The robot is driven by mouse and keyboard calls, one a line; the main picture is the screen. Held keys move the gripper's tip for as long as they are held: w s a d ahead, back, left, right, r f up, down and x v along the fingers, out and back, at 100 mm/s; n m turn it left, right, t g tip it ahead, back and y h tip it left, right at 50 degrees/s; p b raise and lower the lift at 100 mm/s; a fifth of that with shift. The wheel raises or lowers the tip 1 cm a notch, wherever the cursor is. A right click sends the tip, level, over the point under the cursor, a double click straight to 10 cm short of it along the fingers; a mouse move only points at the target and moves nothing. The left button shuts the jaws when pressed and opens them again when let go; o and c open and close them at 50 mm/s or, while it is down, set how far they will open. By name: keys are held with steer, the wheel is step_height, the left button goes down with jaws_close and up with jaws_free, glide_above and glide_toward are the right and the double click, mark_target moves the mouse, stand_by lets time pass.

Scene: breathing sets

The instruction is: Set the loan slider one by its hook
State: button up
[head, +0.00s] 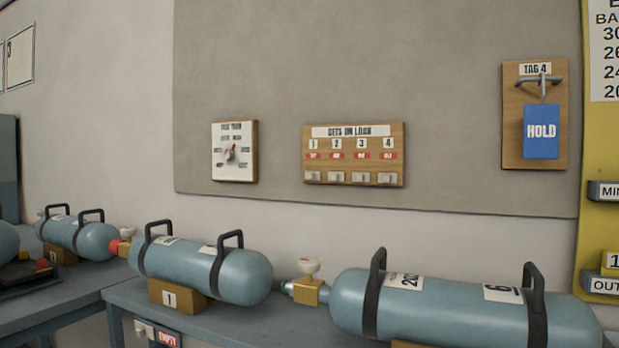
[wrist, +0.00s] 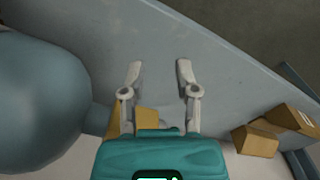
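The board lettered "SETS ON LOAN" (head: 355,131) hangs on the wall panel in the head view, with columns numbered 1 to 4. Slider one (head: 312,177) is the leftmost light knob. It sits at the bottom of its column, level with the other knobs, below a small red label. At the right, a wooden plaque lettered "TAG 4" (head: 510,120) bears a metal hook (head: 539,79) with a blue "HOLD" tag (head: 541,131) hanging from it. My gripper (wrist: 158,72) is open and empty in the wrist view, over a grey surface. It is not seen in the head view.
Blue-grey cylinders with black handles (head: 201,268) lie on the bench (head: 125,293) below the board. A dial board (head: 234,151) hangs to its left and a yellow board (head: 600,200) stands at far right. Wooden blocks (wrist: 256,138) show in the wrist view.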

steer(key=shift+o, duration=0.3)
steer(key=shift+o, duration=0.9)
steer(key=shift+r, duration=0.1)
step_height(320, 180, up, 2)
steer(key=shift+r+p, duration=0.1)
steer(key=shift+p, duration=1.05)
steer(key=shift+s, duration=0.15)
